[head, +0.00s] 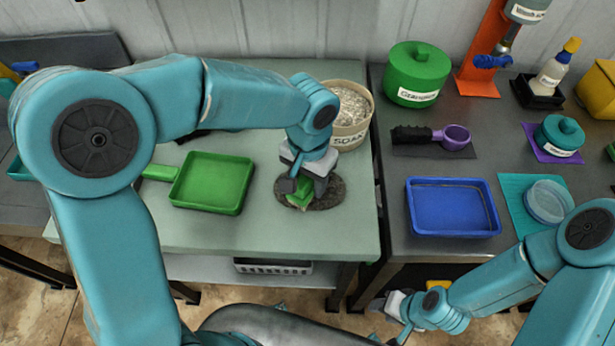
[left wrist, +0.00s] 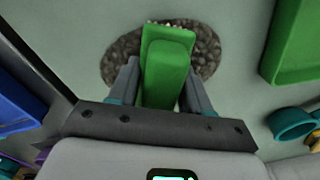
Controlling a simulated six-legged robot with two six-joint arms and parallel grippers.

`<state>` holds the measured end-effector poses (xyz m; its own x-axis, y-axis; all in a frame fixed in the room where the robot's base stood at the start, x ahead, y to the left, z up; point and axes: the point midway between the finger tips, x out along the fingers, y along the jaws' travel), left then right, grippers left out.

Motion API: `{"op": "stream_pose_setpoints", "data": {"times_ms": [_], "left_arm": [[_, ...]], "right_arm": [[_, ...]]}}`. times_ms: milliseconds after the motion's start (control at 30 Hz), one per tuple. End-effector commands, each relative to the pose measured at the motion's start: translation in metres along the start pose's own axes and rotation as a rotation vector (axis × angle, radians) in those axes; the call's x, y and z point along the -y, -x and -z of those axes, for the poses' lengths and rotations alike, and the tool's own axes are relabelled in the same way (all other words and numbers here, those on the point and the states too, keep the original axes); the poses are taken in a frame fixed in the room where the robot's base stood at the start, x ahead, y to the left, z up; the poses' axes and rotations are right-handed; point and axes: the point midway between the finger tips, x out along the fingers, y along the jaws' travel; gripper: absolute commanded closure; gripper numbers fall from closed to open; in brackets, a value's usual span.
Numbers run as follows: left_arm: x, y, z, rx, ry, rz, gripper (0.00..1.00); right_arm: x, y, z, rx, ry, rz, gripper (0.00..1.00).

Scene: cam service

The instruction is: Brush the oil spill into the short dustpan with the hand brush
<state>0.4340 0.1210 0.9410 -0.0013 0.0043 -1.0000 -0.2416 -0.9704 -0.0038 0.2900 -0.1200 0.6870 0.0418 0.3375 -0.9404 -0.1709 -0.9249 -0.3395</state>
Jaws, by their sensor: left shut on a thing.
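The oil spill (head: 328,196) is a dark, grainy oval patch on the pale green table. My left gripper (head: 301,186) points down over it, shut on the green hand brush (head: 299,199). The left wrist view shows the brush (left wrist: 168,70) between the fingers, with the spill (left wrist: 207,58) behind it; bristle contact is hard to tell. The short green dustpan (head: 212,182) lies flat left of the spill, its handle pointing left. It also shows in the left wrist view (left wrist: 295,45). My right gripper (head: 388,308) is low, off the table's front; its jaw opening is unclear.
A round tub of pale granules (head: 350,112) stands just behind the spill. Bare table lies between dustpan and spill.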

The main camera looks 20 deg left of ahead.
Motion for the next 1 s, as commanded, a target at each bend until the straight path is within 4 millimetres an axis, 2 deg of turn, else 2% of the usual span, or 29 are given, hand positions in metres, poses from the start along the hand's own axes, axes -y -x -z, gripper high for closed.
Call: {"op": "stream_pose_setpoints", "data": {"times_ms": [567,1000], "left_arm": [[-0.001,-0.004,0.001,0.0,-0.001,0.0,0.76],[-0.032,-0.003,0.019,0.0,-0.002,0.001,0.76]], "right_arm": [[-0.001,-0.003,0.0,0.0,0.0,0.0,0.57],[0.001,0.002,0.0,0.0,0.0,0.0,0.57]]}}
